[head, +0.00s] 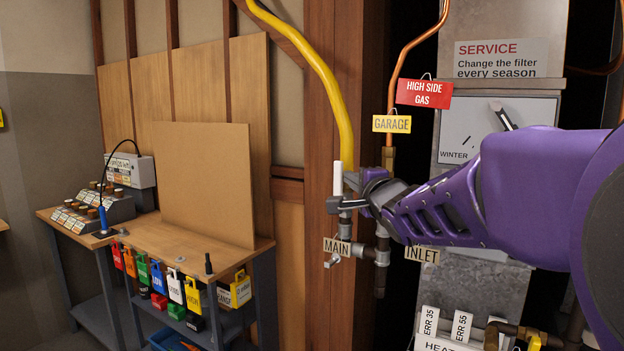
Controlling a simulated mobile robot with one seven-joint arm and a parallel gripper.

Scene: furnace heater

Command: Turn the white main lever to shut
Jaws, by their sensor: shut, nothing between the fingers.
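The white main lever (338,178) stands upright at the bottom end of the yellow gas line, in line with the pipe. The tag reading MAIN (337,246) hangs below it on the grey pipe fittings. My gripper (343,203) reaches in from the right, its fingers shut and empty. The fingertips are at the lever's lower end and overlap it in the picture. I cannot tell whether they touch it. The lever's base and valve body are partly hidden behind the gripper.
Tags reading GARAGE (391,124), HIGH SIDE GAS (424,94) and INLET (422,255) hang around the pipes. A wooden post (320,120) stands behind the yellow pipe (325,75). A workbench (180,253) with several coloured lockout tags is at left. The furnace panel (470,115) is at right.

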